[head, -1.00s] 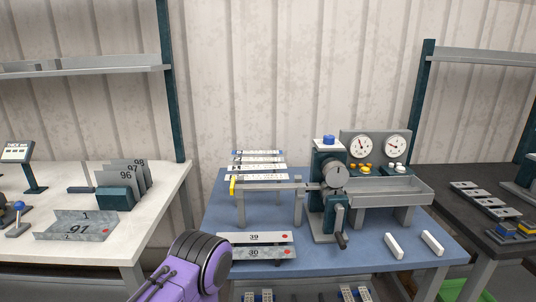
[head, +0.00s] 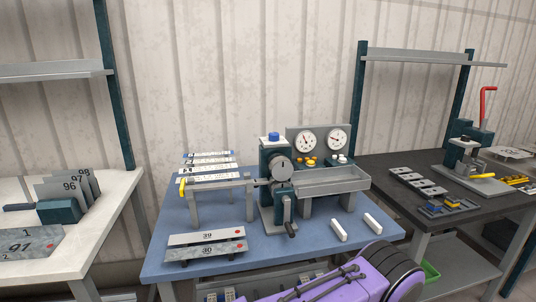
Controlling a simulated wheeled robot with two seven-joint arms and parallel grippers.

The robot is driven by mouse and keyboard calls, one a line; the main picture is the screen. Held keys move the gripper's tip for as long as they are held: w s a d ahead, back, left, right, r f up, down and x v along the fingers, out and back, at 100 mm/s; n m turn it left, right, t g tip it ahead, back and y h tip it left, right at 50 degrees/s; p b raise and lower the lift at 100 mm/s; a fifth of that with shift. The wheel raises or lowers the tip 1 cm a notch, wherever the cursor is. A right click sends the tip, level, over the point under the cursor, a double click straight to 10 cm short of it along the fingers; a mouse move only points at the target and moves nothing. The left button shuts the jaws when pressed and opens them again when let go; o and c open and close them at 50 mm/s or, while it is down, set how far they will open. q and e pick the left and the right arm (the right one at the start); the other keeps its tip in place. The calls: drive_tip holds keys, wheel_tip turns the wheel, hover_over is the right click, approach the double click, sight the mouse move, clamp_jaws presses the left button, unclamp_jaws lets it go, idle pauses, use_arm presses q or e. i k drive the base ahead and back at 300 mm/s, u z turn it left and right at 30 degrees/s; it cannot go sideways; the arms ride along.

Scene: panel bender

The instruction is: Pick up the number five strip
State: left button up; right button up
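Several pale strips (head: 208,169) lie one behind another at the back left of the blue table (head: 172,225). They carry dark marks, and the rear one has blue ends. Their numbers are too small to read, so I cannot tell which is number five. A purple and black part of my own arm (head: 345,280) crosses the bottom of the head view. No gripper fingers show in this view.
A bending machine (head: 280,178) with two gauges and a grey tray (head: 330,181) stands right of the strips. Plates marked 39 (head: 206,236) and 30 (head: 207,251) lie in front. Two white bars (head: 338,230) lie front right. A dark bench (head: 385,178) stands further right.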

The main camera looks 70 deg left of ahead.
sight(209, 154)
drive_tip(key=z, duration=0.15)
drive_tip(key=k, duration=1.2)
drive_tip(key=u, duration=1.2)
